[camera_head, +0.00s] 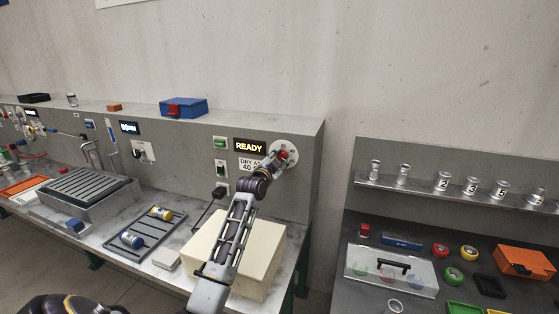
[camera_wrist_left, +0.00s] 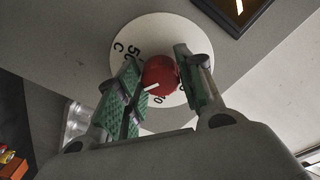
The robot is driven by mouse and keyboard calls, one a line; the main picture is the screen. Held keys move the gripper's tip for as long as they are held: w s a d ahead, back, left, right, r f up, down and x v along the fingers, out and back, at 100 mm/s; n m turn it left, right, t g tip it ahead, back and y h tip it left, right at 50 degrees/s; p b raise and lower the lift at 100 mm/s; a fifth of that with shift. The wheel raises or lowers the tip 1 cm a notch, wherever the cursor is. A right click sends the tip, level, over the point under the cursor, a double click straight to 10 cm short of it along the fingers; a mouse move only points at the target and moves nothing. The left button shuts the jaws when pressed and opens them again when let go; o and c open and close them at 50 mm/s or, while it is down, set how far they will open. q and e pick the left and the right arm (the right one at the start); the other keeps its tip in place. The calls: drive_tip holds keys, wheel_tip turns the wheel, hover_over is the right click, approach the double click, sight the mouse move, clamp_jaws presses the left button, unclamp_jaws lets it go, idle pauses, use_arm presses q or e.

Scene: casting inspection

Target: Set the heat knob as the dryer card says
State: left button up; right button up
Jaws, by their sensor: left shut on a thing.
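The heat knob (camera_head: 284,154) is red and sits on a round white dial (camera_head: 293,146) on the grey back panel. In the left wrist view the knob (camera_wrist_left: 160,75) is between the green pads of my left gripper (camera_wrist_left: 158,72), which is shut on it. The knob's white pointer (camera_wrist_left: 152,87) points to the lower left of that picture. The dial shows "50" and "C" at its left; other marks are partly hidden by the fingers and knob. The dryer card (camera_head: 249,163) reads "DRY AT 40", partly covered by my left gripper (camera_head: 280,157). My right gripper is not in view.
A lit "READY" display (camera_head: 249,147) is left of the dial. A cream box (camera_head: 213,240) stands below my left arm. A dark rack (camera_head: 146,234) with two small cylinders lies left of it. A blue box (camera_head: 184,107) sits on the ledge.

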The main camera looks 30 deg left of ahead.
use_arm(q)
drive_tip(key=shift+n, duration=0.3)
drive_tip(key=shift+n+p, duration=0.65)
drive_tip(key=shift+n, duration=0.45)
drive_tip(key=n+p, duration=0.1)
drive_tip(key=n, duration=0.2)
drive_tip(key=shift+d, duration=0.1)
drive_tip(key=n+p, duration=0.2)
drive_tip(key=n, duration=0.2)
drive_tip(key=shift+d+n, duration=0.1)
drive_tip(key=shift+n, duration=0.3)
drive_tip(key=shift+f+n, duration=0.1)
drive_tip(key=shift+n, duration=0.7)
drive_tip(key=shift+y, duration=0.3)
drive_tip(key=o, duration=1)
